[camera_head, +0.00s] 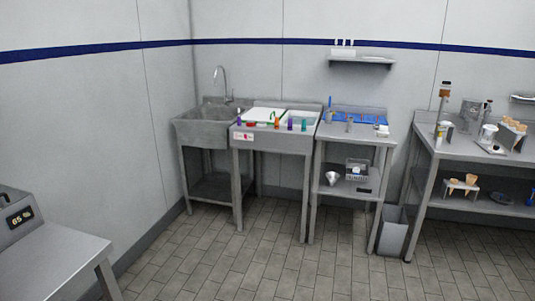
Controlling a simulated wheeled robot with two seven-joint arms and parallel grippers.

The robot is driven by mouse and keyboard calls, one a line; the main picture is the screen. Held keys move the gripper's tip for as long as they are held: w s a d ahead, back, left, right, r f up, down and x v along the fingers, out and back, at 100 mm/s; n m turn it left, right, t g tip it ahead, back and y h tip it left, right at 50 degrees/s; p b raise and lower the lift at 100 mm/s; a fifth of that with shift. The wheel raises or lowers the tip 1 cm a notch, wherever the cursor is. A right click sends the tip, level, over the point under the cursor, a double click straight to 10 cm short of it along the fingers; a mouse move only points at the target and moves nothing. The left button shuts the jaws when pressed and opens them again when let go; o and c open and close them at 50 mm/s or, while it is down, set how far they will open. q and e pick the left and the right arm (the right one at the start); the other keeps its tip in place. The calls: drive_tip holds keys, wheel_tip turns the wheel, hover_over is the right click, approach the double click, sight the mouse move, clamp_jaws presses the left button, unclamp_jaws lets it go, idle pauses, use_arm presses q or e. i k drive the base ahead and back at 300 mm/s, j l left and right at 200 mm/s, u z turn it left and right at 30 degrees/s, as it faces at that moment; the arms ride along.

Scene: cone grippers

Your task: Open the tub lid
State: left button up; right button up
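No lid that I can name for sure as the tub lid shows from here. A metal counter unit (270,140) against the back wall has a flat white panel (264,114) in its top left, which could be a lid. Several small coloured items, purple, red, orange and teal, stand along the front rim, too small to make out. Neither of my grippers is in view.
A metal sink (203,124) adjoins the unit on the left. A metal shelf table (345,134) with a blue mat stands right of it, then a grey bin (392,232) on the floor and a longer bench (480,146). The tiled floor (235,255) ahead is clear.

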sight(256, 114)
drive_tip(key=i, duration=1.5)
drive_tip(key=i+z, duration=0.15)
drive_tip(key=i, duration=0.35)
drive_tip(key=i+j+z, duration=0.2)
drive_tip(key=i, duration=0.25)
drive_tip(key=i+j+z, duration=0.15)
drive_tip(key=i, duration=0.35)
drive_tip(key=i+j+z, duration=0.5)
drive_tip(key=i+l, duration=0.1)
